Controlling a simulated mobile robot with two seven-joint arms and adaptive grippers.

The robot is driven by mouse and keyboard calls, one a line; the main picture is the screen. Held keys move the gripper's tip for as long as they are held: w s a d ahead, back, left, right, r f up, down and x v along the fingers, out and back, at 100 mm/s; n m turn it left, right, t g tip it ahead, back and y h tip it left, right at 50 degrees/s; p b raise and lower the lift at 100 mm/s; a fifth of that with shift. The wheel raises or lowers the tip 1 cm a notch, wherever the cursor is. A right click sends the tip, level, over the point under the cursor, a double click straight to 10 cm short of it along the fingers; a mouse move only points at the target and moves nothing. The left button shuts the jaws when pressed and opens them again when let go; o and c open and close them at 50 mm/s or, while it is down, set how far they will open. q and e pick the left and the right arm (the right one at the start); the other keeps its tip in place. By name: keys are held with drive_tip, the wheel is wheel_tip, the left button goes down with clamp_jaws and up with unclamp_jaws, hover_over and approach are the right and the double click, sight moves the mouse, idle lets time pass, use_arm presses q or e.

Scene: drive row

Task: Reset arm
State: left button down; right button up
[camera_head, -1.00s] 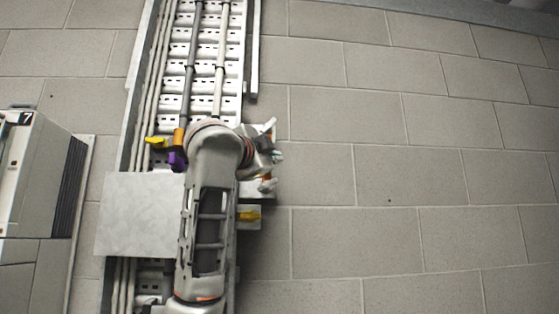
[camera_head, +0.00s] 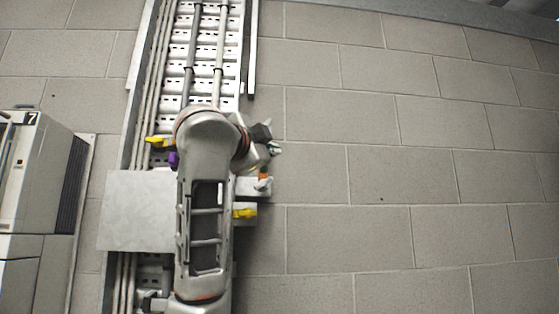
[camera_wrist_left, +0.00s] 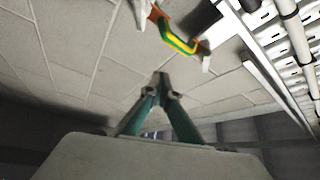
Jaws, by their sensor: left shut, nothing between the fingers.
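My left arm reaches up from the bottom of the head view and bends to the right at its upper end. My left gripper (camera_head: 274,149) is partly hidden behind my wrist there, at the right side of the metal rack. In the left wrist view, my left gripper (camera_wrist_left: 160,88) has its teal fingers together at the tips, with nothing between them. A yellow-green handle with orange ends (camera_wrist_left: 180,38) shows beyond the fingertips and apart from them.
A slotted metal rack with pipes (camera_head: 205,75) runs up behind my arm. A plain grey panel (camera_head: 135,212), a yellow handle (camera_head: 244,213) and another yellow part (camera_head: 158,141) sit along it. A cabinet marked 7 (camera_head: 35,170) stands left. Bare block wall (camera_head: 400,180) fills the right.

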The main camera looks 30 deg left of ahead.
use_arm(q)
drive_tip(key=s, duration=0.2)
drive_tip(key=shift+s+d+r, duration=0.1)
drive_tip(key=shift+s+d, duration=0.25)
drive_tip(key=shift+s, duration=0.05)
